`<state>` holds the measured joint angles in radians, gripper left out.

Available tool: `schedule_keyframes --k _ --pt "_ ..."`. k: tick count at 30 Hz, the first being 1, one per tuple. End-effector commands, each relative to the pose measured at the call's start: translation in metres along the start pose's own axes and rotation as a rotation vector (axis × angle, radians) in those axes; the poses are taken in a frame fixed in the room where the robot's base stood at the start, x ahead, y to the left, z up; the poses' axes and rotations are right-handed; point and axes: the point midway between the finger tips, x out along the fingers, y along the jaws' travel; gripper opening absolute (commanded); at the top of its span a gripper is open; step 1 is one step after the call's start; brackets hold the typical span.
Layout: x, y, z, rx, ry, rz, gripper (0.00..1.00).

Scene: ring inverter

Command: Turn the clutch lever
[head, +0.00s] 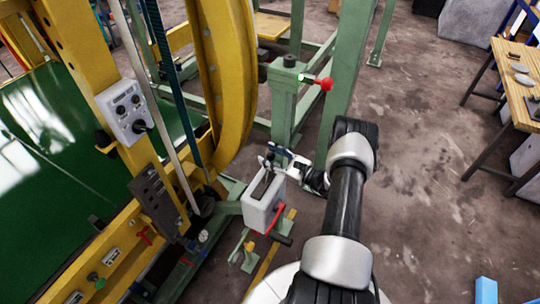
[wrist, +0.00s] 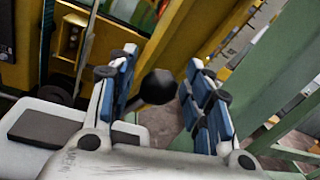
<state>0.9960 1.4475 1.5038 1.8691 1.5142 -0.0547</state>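A black ball knob (wrist: 158,87) shows in the wrist view between my two blue-padded fingers. It looks like the end of a lever; its shaft is mostly hidden. My gripper (wrist: 160,62) is open, with a finger on each side of the knob and a small gap showing at each side. In the head view my gripper (head: 276,158) is just above a grey slotted box (head: 262,212), at the upper end of its slot. The knob cannot be made out there. No label marks the clutch lever.
A red handle (head: 277,218) sits on the grey box's right side. A red-knobbed lever (head: 326,83) sticks out from a green post (head: 286,98) behind my gripper. A yellow curved frame (head: 224,75) stands to the left. Open floor (head: 430,150) lies to the right.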

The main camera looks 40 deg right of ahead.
Motion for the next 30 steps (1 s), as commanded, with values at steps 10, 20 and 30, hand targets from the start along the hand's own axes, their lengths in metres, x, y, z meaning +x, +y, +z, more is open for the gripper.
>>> schedule_keyframes --k 10,20,30 --pt "0.0 -0.0012 0.0005 -0.002 0.0 -0.002 0.2" --pt "0.0 -0.0034 0.0009 -0.007 0.0 -0.006 0.0" --pt "-0.0002 -0.0043 0.0023 -0.024 -0.002 -0.008 0.0"
